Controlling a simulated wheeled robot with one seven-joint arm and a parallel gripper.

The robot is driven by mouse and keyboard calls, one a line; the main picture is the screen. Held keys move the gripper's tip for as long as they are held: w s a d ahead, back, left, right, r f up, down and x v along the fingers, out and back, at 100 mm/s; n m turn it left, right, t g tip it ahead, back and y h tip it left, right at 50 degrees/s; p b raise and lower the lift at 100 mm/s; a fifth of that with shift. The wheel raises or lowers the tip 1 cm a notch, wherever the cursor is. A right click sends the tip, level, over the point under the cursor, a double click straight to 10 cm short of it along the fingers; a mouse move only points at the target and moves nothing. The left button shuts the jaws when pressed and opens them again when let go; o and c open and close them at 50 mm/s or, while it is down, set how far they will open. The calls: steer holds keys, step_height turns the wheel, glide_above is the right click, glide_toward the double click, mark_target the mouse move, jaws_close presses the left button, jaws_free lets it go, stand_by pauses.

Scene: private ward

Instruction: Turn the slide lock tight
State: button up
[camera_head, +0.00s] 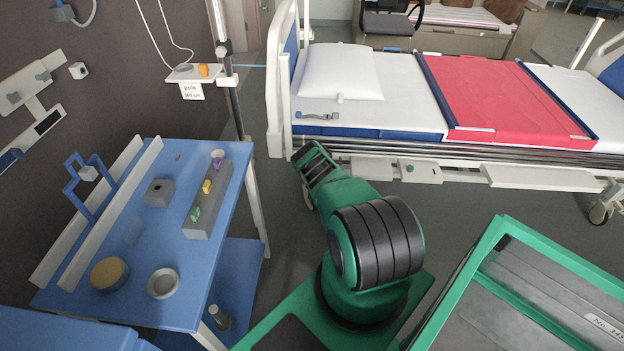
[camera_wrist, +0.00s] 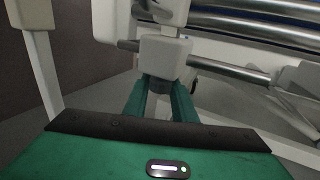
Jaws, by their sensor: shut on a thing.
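In the wrist view, a pale grey block (camera_wrist: 165,57) sits on a metal rail (camera_wrist: 232,72) at the bed's side. A dark knob (camera_wrist: 159,84) hangs under the block and looks like the slide lock's turning part. My gripper (camera_wrist: 160,96) has its two green fingers on either side of this knob and is shut on it. How far the knob is turned cannot be told. In the head view, my green arm reaches to the near corner of the bed, and the arm hides the fingers and the knob.
The bed (camera_head: 404,98) with a white pillow (camera_head: 340,72) stands beyond my arm. A blue table (camera_head: 150,226) with small fixtures is at the left, near a pole (camera_head: 222,45). A green-framed tray (camera_head: 480,262) is at the right. Grey floor lies between table and bed.

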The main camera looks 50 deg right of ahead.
steer(key=shift+d+r+n+t+y, duration=0.1)
steer(key=shift+n+t+y, duration=0.4)
steer(key=shift+n+y, duration=0.85)
steer(key=shift+y, duration=0.75)
steer(key=o, duration=1)
steer(key=shift+o, duration=0.2)
steer(key=shift+s, duration=0.1)
